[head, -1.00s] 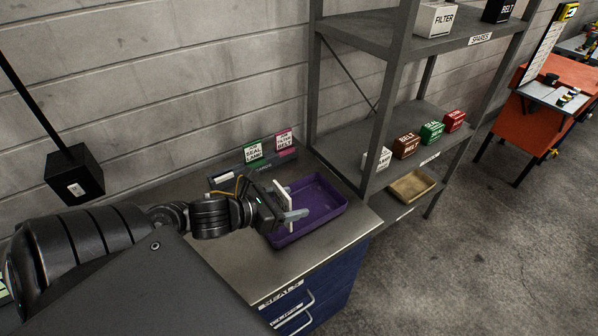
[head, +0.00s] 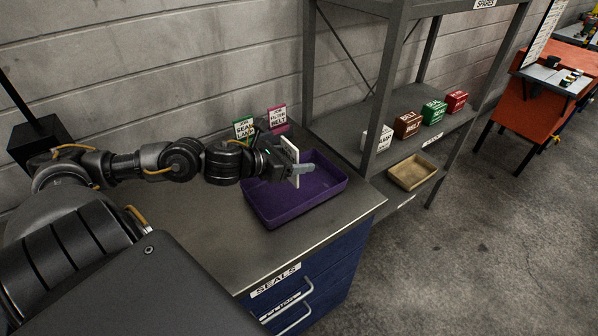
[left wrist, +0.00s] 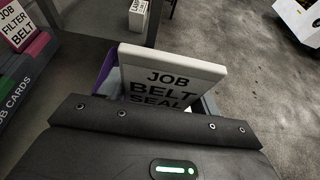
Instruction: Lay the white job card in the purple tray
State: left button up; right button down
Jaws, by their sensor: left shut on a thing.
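My left gripper (head: 298,171) is shut on the white job card (head: 290,151) and holds it upright over the purple tray. In the left wrist view the card (left wrist: 170,77) faces me and reads JOB BELT SEAL, its lower part hidden by the gripper body. The purple tray (head: 335,184) lies on the grey bench top and looks empty where it shows; the arm hides its back left part. A bit of the purple tray (left wrist: 106,72) shows behind the card in the left wrist view. My right gripper is not in view.
A green card (head: 243,128) and a pink card (head: 277,117) stand in a holder behind the tray. A grey shelf rack with several boxes and a tan tray (head: 413,172) stands to the right. The bench's front (head: 235,255) is clear.

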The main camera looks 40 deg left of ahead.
pick_arm(q)
jog(key=w+f, duration=0.1)
jog(key=w+a+f, duration=0.1)
jog(key=f, duration=0.1)
jog(key=w+f+p, duration=0.1)
jog(key=shift+w+a+f, duration=0.25)
jog(key=shift+a+f, duration=0.05)
jog(key=shift+f, duration=0.1)
notch_tip(320, 180, down, 3)
jog(key=shift+r+p, duration=0.1)
jog(key=shift+p, duration=0.5)
jog(key=shift+f, duration=0.2)
jog(key=o, duration=1)
